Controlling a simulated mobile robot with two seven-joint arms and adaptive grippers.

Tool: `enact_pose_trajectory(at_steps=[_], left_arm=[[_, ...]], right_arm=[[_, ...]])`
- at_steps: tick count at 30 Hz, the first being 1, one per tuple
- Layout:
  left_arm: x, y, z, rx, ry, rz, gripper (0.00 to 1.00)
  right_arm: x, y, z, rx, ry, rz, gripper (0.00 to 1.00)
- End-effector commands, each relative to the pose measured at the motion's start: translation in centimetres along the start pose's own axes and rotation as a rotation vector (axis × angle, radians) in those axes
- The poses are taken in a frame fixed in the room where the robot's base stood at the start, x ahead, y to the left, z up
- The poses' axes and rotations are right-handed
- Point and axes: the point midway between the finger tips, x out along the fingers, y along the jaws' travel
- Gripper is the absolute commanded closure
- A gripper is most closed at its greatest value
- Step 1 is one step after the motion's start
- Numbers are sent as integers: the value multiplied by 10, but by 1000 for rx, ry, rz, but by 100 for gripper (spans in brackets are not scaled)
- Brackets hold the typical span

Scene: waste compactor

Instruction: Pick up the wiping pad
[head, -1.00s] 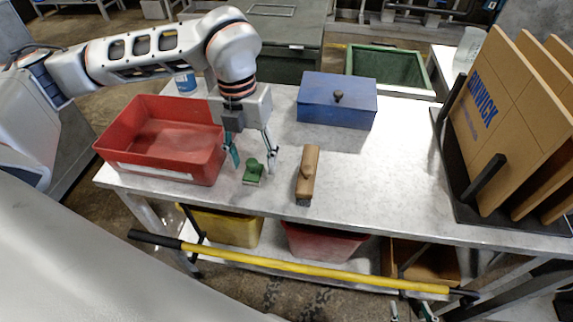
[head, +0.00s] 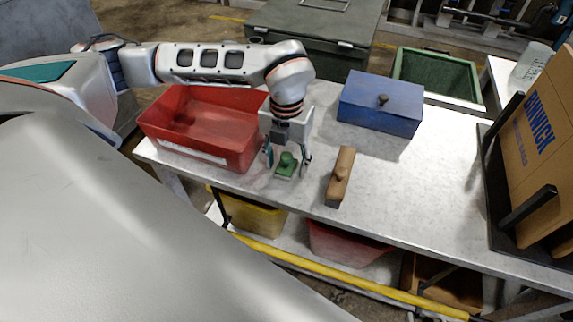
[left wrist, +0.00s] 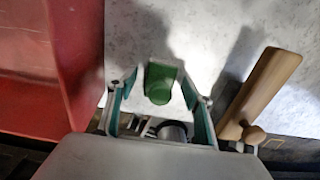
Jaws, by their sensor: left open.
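The wiping pad is a small green block with a raised green grip (head: 287,167), lying on the grey table top near its front edge. My left gripper (head: 286,161) points down over it, open, with one finger on each side of the pad. In the left wrist view the green pad (left wrist: 159,84) sits between the two spread fingers (left wrist: 158,92), with a gap on both sides. Whether the fingertips touch the table I cannot tell. My right gripper is not in view.
A red bin (head: 205,130) stands close to the left of the gripper. A wooden-handled brush (head: 341,176) lies just to the right. A blue box (head: 381,103) stands behind, and a rack with brown panels (head: 540,150) is at the right. The table between is clear.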

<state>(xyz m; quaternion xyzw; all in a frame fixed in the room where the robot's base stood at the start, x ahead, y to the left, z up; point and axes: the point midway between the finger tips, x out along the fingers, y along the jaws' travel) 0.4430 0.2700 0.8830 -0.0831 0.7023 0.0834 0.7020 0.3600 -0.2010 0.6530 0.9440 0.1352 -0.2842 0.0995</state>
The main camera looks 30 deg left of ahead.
Motion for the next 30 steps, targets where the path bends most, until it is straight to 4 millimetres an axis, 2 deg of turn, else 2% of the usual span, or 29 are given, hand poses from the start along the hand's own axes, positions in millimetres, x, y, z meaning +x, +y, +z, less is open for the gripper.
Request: enact_pose_trajectory(at_steps=[3, 8, 11, 12, 22, 26, 30], left_arm=[[0, 0, 0, 0, 0, 0, 49], [0, 0, 0, 0, 0, 0, 91], [0, 0, 0, 0, 0, 0, 91], [0, 0, 0, 0, 0, 0, 94], [-7, 0, 0, -1, 0, -1, 94], [-20, 0, 1, 0, -4, -2, 94], [-46, 0, 2, 0, -5, -2, 94]], right_arm=[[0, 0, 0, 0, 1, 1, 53], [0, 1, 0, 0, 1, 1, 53], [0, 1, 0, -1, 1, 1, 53], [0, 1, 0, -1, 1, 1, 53], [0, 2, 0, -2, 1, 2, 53], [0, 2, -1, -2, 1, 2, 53], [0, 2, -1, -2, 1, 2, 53]])
